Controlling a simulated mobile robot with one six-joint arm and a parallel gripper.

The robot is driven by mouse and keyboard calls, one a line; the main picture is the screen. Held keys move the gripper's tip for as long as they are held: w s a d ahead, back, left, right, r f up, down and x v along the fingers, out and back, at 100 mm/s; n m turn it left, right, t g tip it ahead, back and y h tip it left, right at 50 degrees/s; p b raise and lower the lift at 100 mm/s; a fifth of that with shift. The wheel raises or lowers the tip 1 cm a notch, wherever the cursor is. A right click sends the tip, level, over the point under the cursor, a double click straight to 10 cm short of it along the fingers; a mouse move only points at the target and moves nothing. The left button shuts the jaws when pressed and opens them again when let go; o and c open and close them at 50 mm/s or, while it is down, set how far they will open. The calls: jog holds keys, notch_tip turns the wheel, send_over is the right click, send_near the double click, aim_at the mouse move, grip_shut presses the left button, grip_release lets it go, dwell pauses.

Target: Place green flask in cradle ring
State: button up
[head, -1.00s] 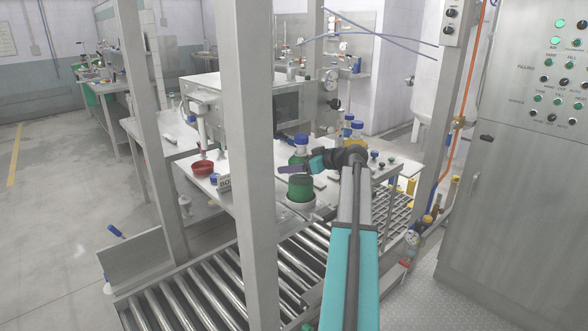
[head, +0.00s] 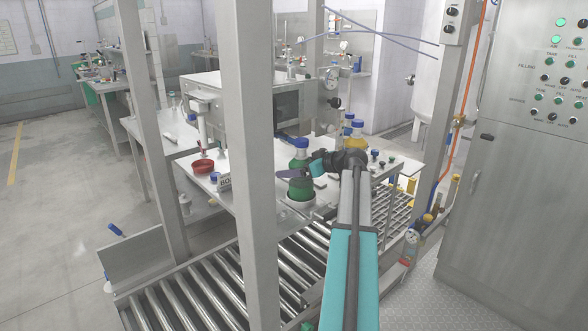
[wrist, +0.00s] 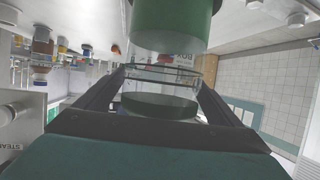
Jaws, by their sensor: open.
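The green flask (head: 299,158) with a blue cap stands upright at the front of the bench in the head view. Green also shows below my gripper, inside the white cradle ring (head: 300,201). Whether the base is fully down in the ring I cannot tell. My gripper (head: 291,173) is level and crosses in front of the flask, hiding its middle. In the wrist view, my open gripper (wrist: 155,90) has dark fingers on both sides of clear glass. A green cylindrical part (wrist: 172,25) fills the top of that view.
Amber bottles (head: 356,131) with blue caps stand behind my arm. A red bowl (head: 202,166) and a small label sign (head: 224,183) are to the left on the bench. A grey frame post (head: 250,160) stands left of the flask. Roller conveyors (head: 205,285) run below.

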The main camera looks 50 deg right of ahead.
jog(key=shift+r, duration=0.2)
jog(key=shift+s, duration=0.35)
jog(key=v, duration=1.1)
jog(key=shift+b, duration=0.35)
jog(key=shift+s+d, duration=0.1)
jog(key=shift+s, duration=0.05)
